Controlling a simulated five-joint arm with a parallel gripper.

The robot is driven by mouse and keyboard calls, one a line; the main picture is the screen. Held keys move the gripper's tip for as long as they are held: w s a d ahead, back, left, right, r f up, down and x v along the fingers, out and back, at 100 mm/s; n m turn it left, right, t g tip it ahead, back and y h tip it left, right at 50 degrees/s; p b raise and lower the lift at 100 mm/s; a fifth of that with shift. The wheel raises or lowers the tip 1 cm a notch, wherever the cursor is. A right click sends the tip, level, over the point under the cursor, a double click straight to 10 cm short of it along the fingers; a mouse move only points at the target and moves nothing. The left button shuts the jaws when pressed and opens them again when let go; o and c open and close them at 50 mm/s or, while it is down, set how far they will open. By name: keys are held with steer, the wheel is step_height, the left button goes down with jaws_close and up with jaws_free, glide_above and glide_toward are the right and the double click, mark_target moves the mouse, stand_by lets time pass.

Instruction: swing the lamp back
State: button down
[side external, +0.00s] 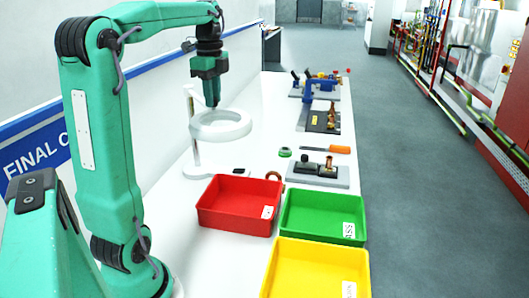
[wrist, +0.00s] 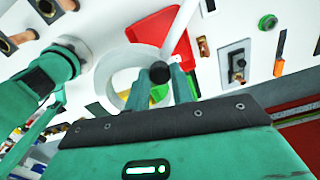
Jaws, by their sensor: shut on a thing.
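The lamp is a white ring head (side external: 220,125) on a thin white post with a round base (side external: 206,172), standing on the white bench. The ring is level, above the bench. My gripper (side external: 212,104) points down at the ring's far edge. In the wrist view the ring (wrist: 118,88) lies left of and behind my fingers. There my gripper (wrist: 160,82) is shut on a small dark knob (wrist: 160,73) beside the ring. The side view hides the knob behind my fingers. The white lamp arm (wrist: 184,32) runs up and right in the wrist view.
A red tray (side external: 205,217), a green tray (side external: 290,230) and a yellow tray (side external: 276,268) stand at the near end, empty. A grey fixture plate (side external: 335,177), an orange screwdriver (side external: 338,149) and more fixtures line the right side. A low wall edges the bench's left.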

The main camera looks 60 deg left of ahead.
steer(key=shift+s+a+m, duration=0.2)
steer(key=shift+s+m, duration=0.45)
steer(key=shift+s, duration=0.7)
steer(key=shift+s+a+m, duration=0.2)
steer(key=shift+s+m, duration=0.45)
steer(key=shift+s, duration=0.7)
steer(key=c, duration=1.2)
jaws_free()
steer(key=shift+r, duration=0.15)
step_height(320, 180, up, 8)
steer(key=shift+f, duration=0.2)
